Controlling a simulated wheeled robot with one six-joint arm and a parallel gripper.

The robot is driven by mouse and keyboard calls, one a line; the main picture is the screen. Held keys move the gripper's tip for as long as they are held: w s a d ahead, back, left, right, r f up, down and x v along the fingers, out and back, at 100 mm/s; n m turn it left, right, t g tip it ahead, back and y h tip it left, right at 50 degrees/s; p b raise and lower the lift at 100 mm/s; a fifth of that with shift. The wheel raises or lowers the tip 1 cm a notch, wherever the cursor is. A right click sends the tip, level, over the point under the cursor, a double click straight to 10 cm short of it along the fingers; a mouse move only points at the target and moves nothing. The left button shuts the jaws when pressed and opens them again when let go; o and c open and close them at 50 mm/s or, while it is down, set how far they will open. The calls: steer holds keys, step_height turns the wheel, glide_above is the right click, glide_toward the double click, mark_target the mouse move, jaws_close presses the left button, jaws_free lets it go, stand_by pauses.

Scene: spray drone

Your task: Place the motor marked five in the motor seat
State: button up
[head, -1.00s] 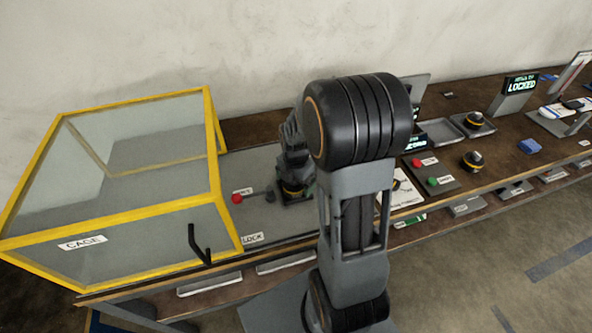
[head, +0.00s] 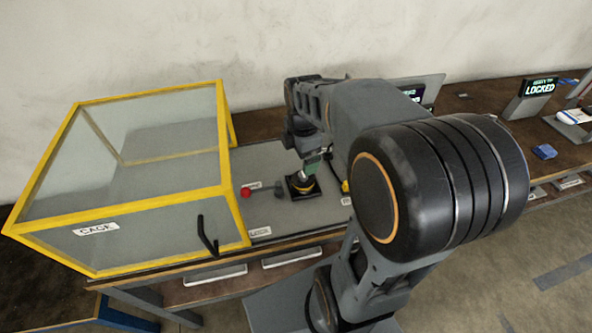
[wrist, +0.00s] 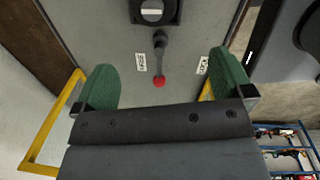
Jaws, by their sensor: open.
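A dark motor with a yellow ring (head: 302,187) sits on the black square seat on the grey plate, right of the cage. In the wrist view its round dark top (wrist: 152,12) shows at the upper edge with a pale strip; I cannot read a number on it. My gripper (wrist: 165,80) is open, with its green pads wide apart and nothing between them. In the head view the gripper (head: 314,163) is just above and beside the seated motor, partly hidden by my arm. A lever with a red knob (wrist: 159,82) lies beside the seat, with its knob in view between the pads.
A clear cage with a yellow frame (head: 130,205) stands on the left of the bench. A screen reading LOCKED (head: 539,87) and a blue block (head: 544,151) are at the right. My arm hides the bench middle.

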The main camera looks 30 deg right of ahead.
steer(key=s+a+r+m+t, duration=0.2)
steer(key=s+a+m, duration=0.4)
steer(key=m, duration=1.1)
steer(key=shift+s+a+m+t, duration=0.2)
steer(key=shift+s+m+t, duration=0.25)
steer(key=shift+s, duration=0.75)
steer(key=shift+c, duration=0.3)
